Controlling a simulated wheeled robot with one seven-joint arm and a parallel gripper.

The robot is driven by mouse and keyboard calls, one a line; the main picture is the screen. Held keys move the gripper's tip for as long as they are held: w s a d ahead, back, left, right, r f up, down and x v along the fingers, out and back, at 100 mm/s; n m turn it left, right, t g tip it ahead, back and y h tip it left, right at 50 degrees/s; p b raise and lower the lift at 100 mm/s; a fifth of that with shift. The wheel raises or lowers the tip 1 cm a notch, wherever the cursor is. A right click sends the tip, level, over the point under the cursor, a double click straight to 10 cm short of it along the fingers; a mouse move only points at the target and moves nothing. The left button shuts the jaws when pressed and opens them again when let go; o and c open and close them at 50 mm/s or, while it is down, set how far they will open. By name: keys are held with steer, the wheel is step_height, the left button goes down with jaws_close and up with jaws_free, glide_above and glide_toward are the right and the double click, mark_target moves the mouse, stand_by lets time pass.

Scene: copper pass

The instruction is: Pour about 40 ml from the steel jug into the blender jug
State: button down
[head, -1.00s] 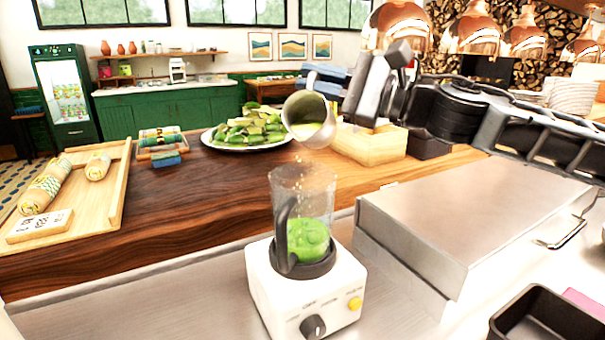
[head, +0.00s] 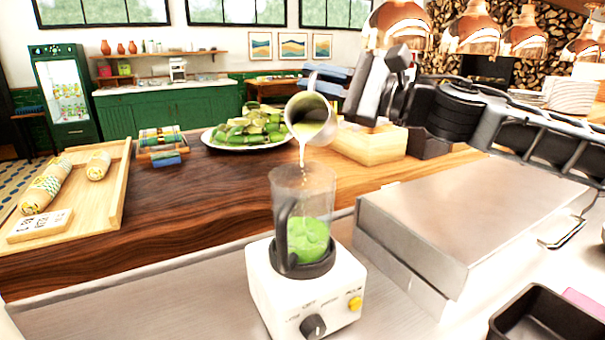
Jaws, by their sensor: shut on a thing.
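The steel jug (head: 318,128) is tilted steeply above the blender, its mouth facing down to the left. A pale stream (head: 302,154) falls from its lip into the open top of the blender jug. The clear blender jug (head: 318,191) stands upright on its white base (head: 300,290), with green contents (head: 308,238) in its lower part. My gripper (head: 338,92) is shut on the steel jug at its upper right side. The jug hangs above the blender jug's rim and does not touch it. The exact grip on the handle is partly hidden.
A plate of green vegetables (head: 240,147) sits behind on the wooden counter. A metal box with a sloped lid (head: 470,215) stands right of the blender, a black pan (head: 545,322) at front right. A wooden tray (head: 100,205) lies left. Copper lamps (head: 398,28) hang above my arm.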

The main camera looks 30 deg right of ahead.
steer(key=shift+w+d+n, duration=0.1)
steer(key=shift+d+n, duration=0.05)
steer(key=shift+n, duration=0.15)
steer(key=shift+w+d, duration=0.15)
steer(key=shift+f+n, duration=0.1)
steer(key=shift+n, duration=0.4)
stand_by(0.7)
steer(key=m, duration=0.1)
steer(key=w+d+m, duration=0.1)
steer(key=shift+d+r+m, duration=0.1)
steer(key=shift+r+m, duration=0.1)
steer(key=shift+m, duration=0.1)
steer(key=shift+w+d+r+m+h, duration=0.1)
steer(key=shift+w+m+h, duration=0.1)
steer(key=shift+m, duration=0.5)
steer(key=shift+w+d+r+m+h, duration=0.1)
steer(key=shift+m+h, duration=0.1)
steer(key=shift+m, duration=0.5)
steer(key=shift+w+d+m+h, duration=0.1)
steer(key=shift+w+m+h, duration=0.1)
steer(key=shift+m, duration=0.35)
steer(key=shift+w+d+m+h, duration=0.1)
steer(key=shift+m+h, duration=0.1)
steer(key=shift+m, duration=0.35)
steer(key=shift+f, duration=0.1)
